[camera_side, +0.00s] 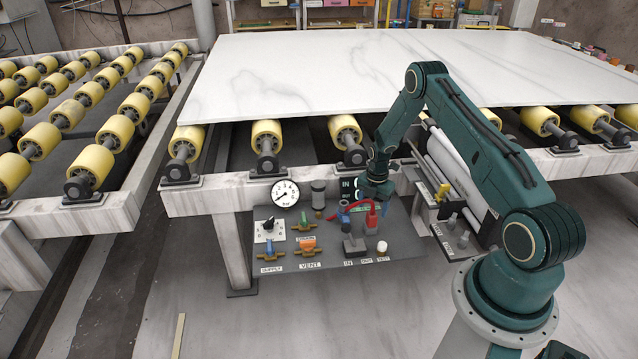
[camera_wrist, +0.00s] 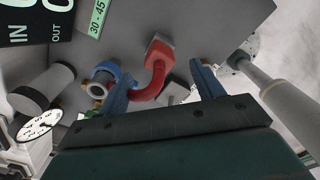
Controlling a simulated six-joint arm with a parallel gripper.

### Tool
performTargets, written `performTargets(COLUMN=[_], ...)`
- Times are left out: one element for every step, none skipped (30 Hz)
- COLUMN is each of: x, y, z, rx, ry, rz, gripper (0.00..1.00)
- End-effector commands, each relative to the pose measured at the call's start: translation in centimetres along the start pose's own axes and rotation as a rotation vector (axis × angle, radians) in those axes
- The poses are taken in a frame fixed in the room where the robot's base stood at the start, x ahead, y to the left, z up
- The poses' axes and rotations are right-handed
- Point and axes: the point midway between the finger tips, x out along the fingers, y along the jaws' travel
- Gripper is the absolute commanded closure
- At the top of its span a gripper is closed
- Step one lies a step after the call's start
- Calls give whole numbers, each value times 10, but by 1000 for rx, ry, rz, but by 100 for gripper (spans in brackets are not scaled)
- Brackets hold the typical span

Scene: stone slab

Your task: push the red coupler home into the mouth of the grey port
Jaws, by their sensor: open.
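The red coupler (camera_side: 372,217) sits at the right of the panel under my arm, with a red hose curving left from it. In the wrist view the coupler (camera_wrist: 160,50) shows between and beyond my two fingers, with the hose (camera_wrist: 152,92) bending back below it. My gripper (camera_side: 376,188) is just above the coupler in the side view. Its blue fingers (camera_wrist: 160,72) are spread, with a visible gap on each side of the coupler. Whether the coupler touches a port cannot be told.
A blue fitting (camera_wrist: 103,78) is close by the left finger. The panel also carries a dial gauge (camera_side: 285,193), a black knob (camera_side: 268,226), an orange vent valve (camera_side: 308,245) and a white button (camera_side: 382,247). The stone slab (camera_side: 400,75) and rollers are above the panel.

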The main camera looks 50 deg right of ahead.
Motion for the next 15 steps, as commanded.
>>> performTargets(x=[0, 0, 0, 1, 2, 4, 5, 7, 10, 13, 16, 20, 24, 27, 31], y=[0, 0, 0, 0, 0, 0, 0, 0, 0, 0, 0, 0, 0, 0, 0], z=[0, 0, 0, 0, 0, 0, 0, 1, 1, 1, 1, 1, 2, 2, 2], rx=[0, 0, 0, 0, 0, 0, 0, 0, 0, 0, 0, 0, 0, 0, 0], ry=[0, 0, 0, 0, 0, 0, 0, 0, 0, 0, 1, 0, 0, 0, 0], rz=[0, 0, 0, 0, 0, 0, 0, 0, 0, -1, -1, 0, 0, 0, 0], gripper=[33, 33, 33, 33, 33, 33, 33, 33, 33, 33, 33, 33, 33, 33, 33])
